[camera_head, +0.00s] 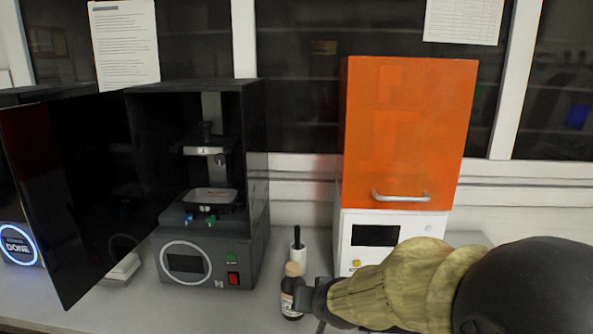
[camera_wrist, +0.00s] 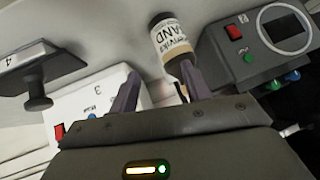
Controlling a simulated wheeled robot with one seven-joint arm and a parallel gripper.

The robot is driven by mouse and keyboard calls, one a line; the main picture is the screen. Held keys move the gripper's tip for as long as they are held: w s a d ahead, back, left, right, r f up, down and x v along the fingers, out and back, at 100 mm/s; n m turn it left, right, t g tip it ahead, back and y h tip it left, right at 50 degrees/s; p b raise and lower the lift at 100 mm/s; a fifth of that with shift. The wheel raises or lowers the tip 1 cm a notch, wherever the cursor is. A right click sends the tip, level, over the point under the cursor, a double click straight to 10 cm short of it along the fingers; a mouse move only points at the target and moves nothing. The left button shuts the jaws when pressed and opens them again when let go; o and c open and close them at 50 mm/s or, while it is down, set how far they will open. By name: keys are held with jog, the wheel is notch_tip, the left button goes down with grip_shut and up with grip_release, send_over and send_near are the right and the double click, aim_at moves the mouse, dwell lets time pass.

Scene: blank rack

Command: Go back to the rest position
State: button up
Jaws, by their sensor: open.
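My gripper (camera_head: 308,296) is low over the bench at the bottom middle of the head view, with its dark fingers beside a small brown bottle (camera_head: 291,283). In the wrist view my gripper (camera_wrist: 160,82) has its two fingers spread apart. The labelled bottle (camera_wrist: 168,35) shows there just beyond the tip of the right finger. The bottle stands upright on the bench. I cannot tell whether the finger touches it.
A black machine with its door open (camera_head: 208,255) stands left of my gripper. An orange-doored white cabinet (camera_head: 408,140) stands behind my arm. Another machine (camera_head: 18,245) is far left.

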jog(key=s+d+f+g+h+b, duration=0.1)
jog(key=s+d+f+g, duration=0.2)
jog(key=s+d+f, duration=0.4)
jog(key=s+d+f+g+h+b, duration=0.1)
jog(key=s+d+f+g, duration=0.3)
jog(key=s, duration=0.5)
notch_tip(320, 180, up, 26)
jog(key=p, duration=2.6)
jog(key=shift+w+d+n+t, duration=0.15)
jog(key=shift+d+n+t, duration=0.15)
jog(key=shift+d+n, duration=0.1)
jog(key=shift+f, duration=0.15)
jog(key=shift+c, duration=1.3)
